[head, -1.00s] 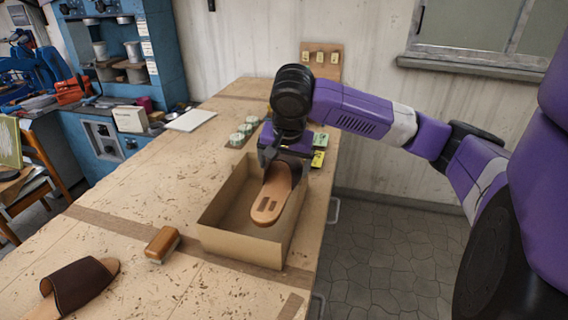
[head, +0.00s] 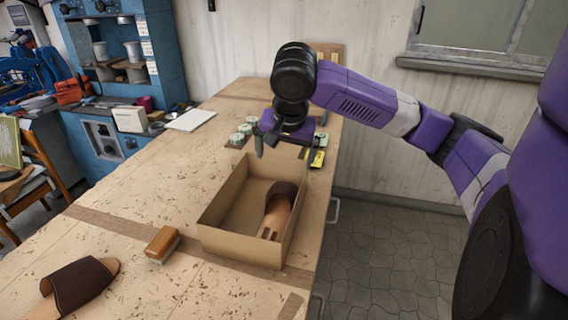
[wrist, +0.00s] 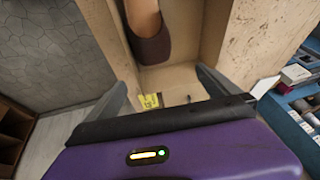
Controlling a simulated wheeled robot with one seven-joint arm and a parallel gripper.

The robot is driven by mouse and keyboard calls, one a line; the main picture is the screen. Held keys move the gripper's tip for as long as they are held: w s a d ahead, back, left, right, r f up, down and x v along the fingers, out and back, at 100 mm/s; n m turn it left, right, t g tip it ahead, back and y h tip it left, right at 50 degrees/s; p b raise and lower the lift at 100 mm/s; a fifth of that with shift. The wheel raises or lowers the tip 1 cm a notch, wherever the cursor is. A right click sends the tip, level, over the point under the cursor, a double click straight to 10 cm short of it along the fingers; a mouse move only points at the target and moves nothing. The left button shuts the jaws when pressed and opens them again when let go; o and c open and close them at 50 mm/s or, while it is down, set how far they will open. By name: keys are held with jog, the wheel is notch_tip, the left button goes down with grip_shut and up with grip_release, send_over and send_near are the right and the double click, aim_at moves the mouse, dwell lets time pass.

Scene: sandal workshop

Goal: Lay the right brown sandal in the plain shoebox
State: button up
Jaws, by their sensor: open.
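The plain shoebox (head: 222,236) is an open cardboard box on the workbench. One brown sandal (head: 279,206) lies inside it along the right wall, its dark strap toward the far end. In the wrist view this sandal (wrist: 152,48) shows beyond my fingers, with its dark strap and tan sole. Another brown sandal (head: 80,284) lies on the bench at the lower left. My gripper (head: 284,150) is open and empty, above the far end of the box and apart from the sandal.
A wooden-backed brush or block (head: 162,244) lies just left of the box. Small green-and-white items (head: 241,134) and yellow cards (head: 318,158) lie beyond the box. The bench (head: 135,205) is mostly clear to the left. A window and wall stand behind.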

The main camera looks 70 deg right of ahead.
jog(key=v, duration=0.8)
jog(key=shift+r, duration=0.3)
jog(key=shift+s+a, duration=0.1)
jog(key=shift+a, duration=0.05)
